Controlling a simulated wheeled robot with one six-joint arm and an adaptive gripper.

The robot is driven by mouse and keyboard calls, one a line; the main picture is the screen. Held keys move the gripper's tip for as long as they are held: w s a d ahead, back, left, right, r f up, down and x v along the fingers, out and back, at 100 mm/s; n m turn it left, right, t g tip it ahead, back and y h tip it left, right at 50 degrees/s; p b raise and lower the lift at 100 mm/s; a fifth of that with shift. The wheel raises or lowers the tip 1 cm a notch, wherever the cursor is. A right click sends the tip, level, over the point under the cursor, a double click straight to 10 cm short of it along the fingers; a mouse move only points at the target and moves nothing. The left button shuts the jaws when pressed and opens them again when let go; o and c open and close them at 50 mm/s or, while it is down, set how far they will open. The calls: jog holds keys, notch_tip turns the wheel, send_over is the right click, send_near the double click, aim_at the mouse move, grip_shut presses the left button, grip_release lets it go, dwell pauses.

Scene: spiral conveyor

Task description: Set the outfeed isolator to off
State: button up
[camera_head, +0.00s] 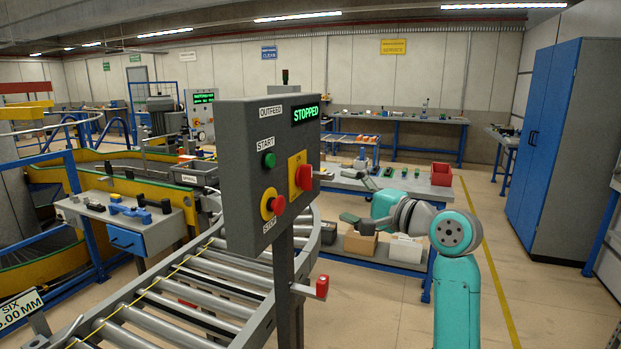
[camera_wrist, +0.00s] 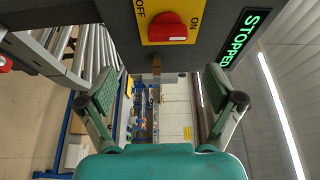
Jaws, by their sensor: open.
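The outfeed isolator is a red handle (camera_head: 303,177) on a yellow plate (camera_head: 293,188), set at the right of the grey OUTFEED box (camera_head: 245,180). In the wrist view the red handle (camera_wrist: 167,28) is at the top of the picture, with OFF printed to its left and ON to its right. The handle lies lengthwise along the OFF–ON line, with a pale mark near its ON end. My gripper (camera_head: 347,198) is to the right of the box. In the wrist view my gripper (camera_wrist: 159,88) is open and empty, its fingers wide apart below the handle, not touching it.
The box also bears a green START button (camera_head: 269,160), a red STOP button (camera_head: 277,205) and a green STOPPED display (camera_head: 305,113). The roller conveyor (camera_head: 180,300) curves behind. A bench with a red bin (camera_head: 441,174) stands beyond.

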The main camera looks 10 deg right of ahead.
aim_at(311, 179)
jog(key=x, duration=0.3)
jog(key=r+x, duration=0.1)
jog(key=x, duration=0.7)
jog(key=shift+r, duration=0.2)
jog(key=c, duration=1.1)
